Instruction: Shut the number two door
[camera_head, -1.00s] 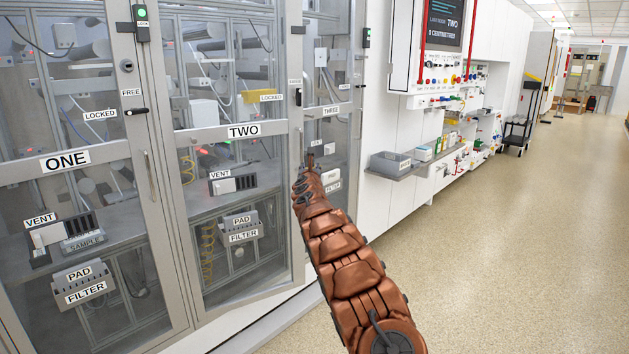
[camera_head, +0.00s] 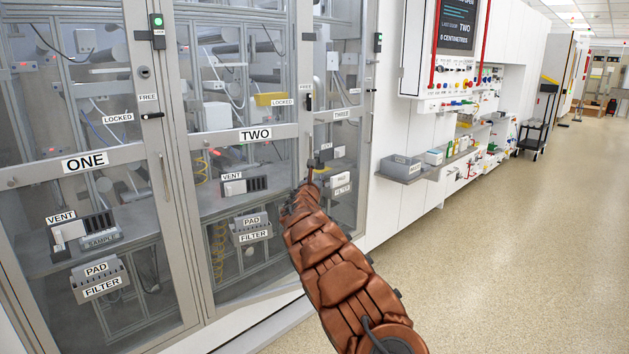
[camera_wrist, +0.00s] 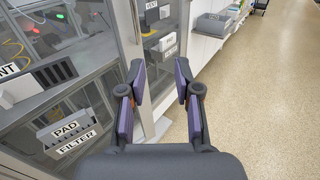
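The number two door (camera_head: 255,135) is a glazed, grey-framed door in the middle of the cabinet in the head view. Its right edge is close to its frame; I cannot tell whether it is fully flush. Its black latch handle (camera_head: 308,102) stands upright beside a LOCKED label. My gripper (camera_head: 312,168) is in front of the door's right edge, low beside the door's pull bar. In the wrist view my gripper (camera_wrist: 160,75) is open, with nothing between its purple-padded fingers. The door's edge post (camera_wrist: 128,35) is just left of the fingers there. Contact cannot be told.
The number one door (camera_head: 86,162) is at the left, its latch lying level. The number three door (camera_head: 341,114) is at the right. A wall shelf with a grey bin (camera_head: 401,168) stands further right. The pale floor (camera_head: 500,260) on the right is clear.

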